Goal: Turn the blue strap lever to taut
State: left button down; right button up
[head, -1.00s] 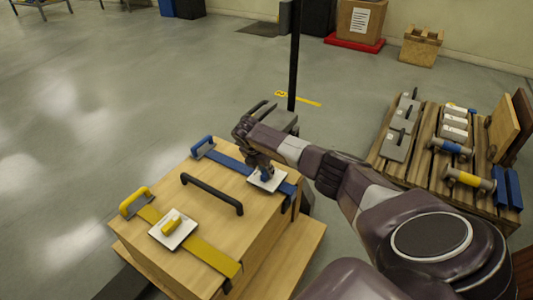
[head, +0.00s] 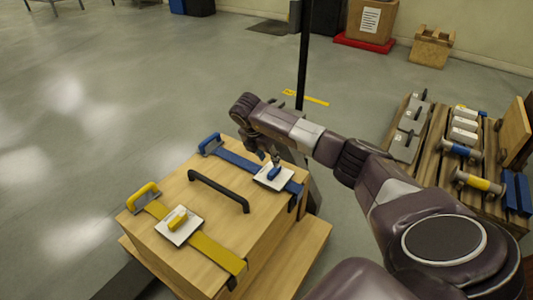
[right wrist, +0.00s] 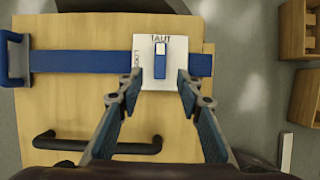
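The blue strap lever (head: 274,173) sits on a white square plate (head: 285,182) over the blue strap (head: 237,160) on a wooden box. In the right wrist view the lever (right wrist: 160,62) lies lengthwise up and down the picture, its pale end toward the word TAUT. LOOSE is printed along the plate's left side, partly covered by a finger. My right gripper (head: 270,157) is above the lever. In the right wrist view its fingertips (right wrist: 160,77) are open on either side of the lever's near end, with gaps showing. My left gripper is not in view.
A yellow lever (head: 178,221) on its own plate and yellow strap sits at the box's near side. A black handle (head: 218,190) arches from the box top between the straps. A dark post (head: 304,55) stands behind. A pallet of parts (head: 440,150) is at right.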

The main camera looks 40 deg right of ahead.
jog(key=shift+v, duration=1.6)
jog(key=shift+a+f, duration=0.1)
